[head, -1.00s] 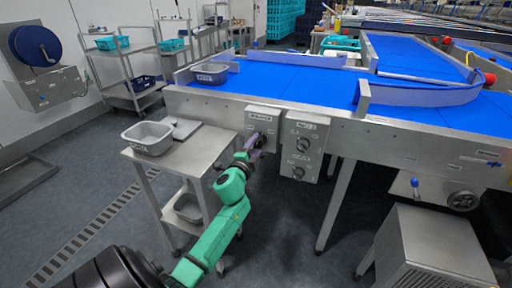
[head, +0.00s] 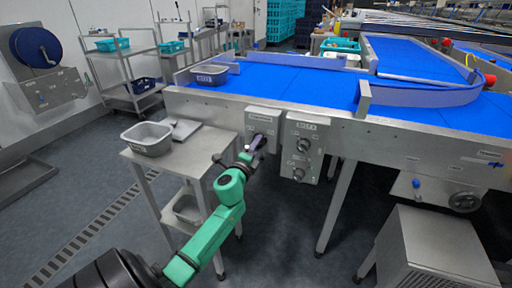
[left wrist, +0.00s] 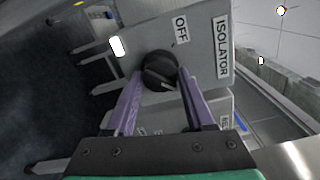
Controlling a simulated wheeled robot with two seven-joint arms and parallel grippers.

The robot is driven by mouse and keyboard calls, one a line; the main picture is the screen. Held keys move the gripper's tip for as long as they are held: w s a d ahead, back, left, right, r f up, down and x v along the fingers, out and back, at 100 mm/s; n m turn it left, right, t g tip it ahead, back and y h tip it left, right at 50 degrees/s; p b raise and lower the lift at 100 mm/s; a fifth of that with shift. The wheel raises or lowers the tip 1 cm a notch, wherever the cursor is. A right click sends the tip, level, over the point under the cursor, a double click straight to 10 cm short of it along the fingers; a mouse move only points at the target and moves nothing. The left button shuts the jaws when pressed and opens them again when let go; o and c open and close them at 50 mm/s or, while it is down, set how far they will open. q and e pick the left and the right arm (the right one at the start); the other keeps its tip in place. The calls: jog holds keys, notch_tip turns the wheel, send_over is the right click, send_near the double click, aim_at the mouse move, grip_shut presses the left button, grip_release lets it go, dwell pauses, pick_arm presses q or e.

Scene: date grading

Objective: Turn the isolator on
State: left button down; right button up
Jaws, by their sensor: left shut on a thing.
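The isolator is a grey box (head: 262,117) on the near side of the blue belt's frame, left of a second control box. In the left wrist view its face (left wrist: 197,62) carries the labels OFF and ISOLATOR and a round black knob (left wrist: 157,68). A pale mark shows on the knob's lower right; its exact setting is hard to read. My left gripper (head: 259,142), with purple fingers, is at the isolator. In the left wrist view the fingers (left wrist: 161,77) lie on both sides of the knob, shut on it. My right gripper is not in view.
A second control box (head: 304,148) with two knobs stands just right of the isolator. A steel side table (head: 190,150) with a grey tub (head: 147,138) is left of my arm. A grey tub (head: 208,76) sits on the blue belt (head: 290,82). A steel cabinet (head: 432,250) stands lower right.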

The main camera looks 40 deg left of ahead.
pick_arm(q)
jog(key=shift+f, duration=0.1)
jog(key=shift+c, duration=1.3)
grip_release()
jog(key=v, duration=1.4)
jog(key=shift+s, duration=0.3)
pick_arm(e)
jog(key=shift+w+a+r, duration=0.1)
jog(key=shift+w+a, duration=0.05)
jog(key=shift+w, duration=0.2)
pick_arm(q)
jog(key=shift+d, duration=0.15)
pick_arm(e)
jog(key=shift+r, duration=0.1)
